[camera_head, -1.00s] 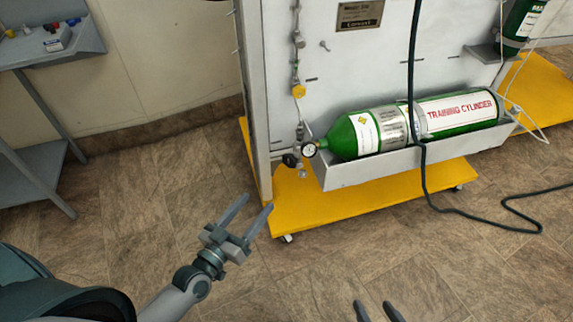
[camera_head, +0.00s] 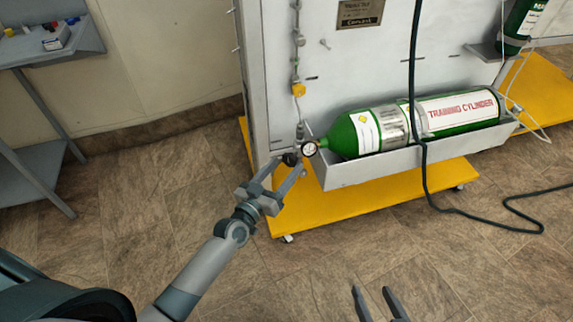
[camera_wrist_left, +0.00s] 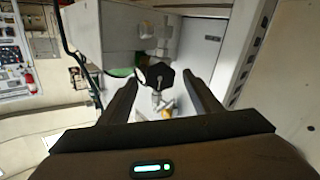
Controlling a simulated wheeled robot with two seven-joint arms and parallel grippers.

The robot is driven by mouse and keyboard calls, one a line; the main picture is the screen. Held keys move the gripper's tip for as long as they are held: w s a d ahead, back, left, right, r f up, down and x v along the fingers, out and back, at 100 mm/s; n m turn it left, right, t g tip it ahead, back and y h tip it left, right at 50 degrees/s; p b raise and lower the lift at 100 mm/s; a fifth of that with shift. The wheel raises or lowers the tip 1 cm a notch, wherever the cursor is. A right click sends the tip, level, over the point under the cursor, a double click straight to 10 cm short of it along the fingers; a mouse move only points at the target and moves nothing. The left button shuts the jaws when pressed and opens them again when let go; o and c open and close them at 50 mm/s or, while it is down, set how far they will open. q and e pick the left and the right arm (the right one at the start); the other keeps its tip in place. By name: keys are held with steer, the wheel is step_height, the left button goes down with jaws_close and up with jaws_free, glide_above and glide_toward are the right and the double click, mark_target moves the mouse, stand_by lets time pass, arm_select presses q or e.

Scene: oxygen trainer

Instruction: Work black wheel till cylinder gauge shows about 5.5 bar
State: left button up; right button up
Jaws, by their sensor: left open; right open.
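The black wheel (camera_head: 290,159) sits on the valve at the left end of the green training cylinder (camera_head: 450,112). The round cylinder gauge (camera_head: 310,148) is just right of the wheel; its reading is too small to tell. My left gripper (camera_head: 287,172) is open, with its fingers reaching up to the wheel. In the left wrist view the wheel (camera_wrist_left: 159,75) appears between and beyond the fingertips, and I cannot tell whether they touch it. My right gripper (camera_head: 374,290) is open and empty over the floor at the bottom edge.
The cylinder lies in a grey trough (camera_head: 345,176) on a white panel above a yellow base (camera_head: 340,208). A dark hose (camera_head: 423,170) hangs down in front of it. A grey side table (camera_head: 60,58) stands at the left.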

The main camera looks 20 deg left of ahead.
arm_select(q)
steer(key=shift+x, duration=1.1)
arm_select(e)
steer(key=shift+w+r+t, duration=0.3)
steer(key=shift+r, duration=0.1)
arm_select(q)
steer(key=c, duration=1)
steer(key=shift+c, duration=0.2)
steer(key=shift+n, duration=0.3)
arm_select(e)
steer(key=shift+s+f, duration=0.1)
steer(key=shift+f, duration=0.05)
arm_select(q)
steer(key=shift+n, duration=0.4)
steer(key=shift+n+p, duration=0.5)
steer(key=shift+n, duration=2)
arm_select(e)
steer(key=shift+s+d+f+g+h, duration=0.15)
steer(key=shift+s+d+f+g, duration=0.2)
steer(key=shift+s+f+g, duration=0.25)
steer(key=shift+s+d+f+g+h, duration=0.1)
steer(key=shift+s+d+f+g, duration=0.2)
steer(key=shift+s+f+g, duration=0.25)
steer(key=shift+s+d+f+g+h, duration=0.15)
steer(key=shift+s+d+f+g, duration=0.25)
steer(key=shift+s+f, duration=0.25)
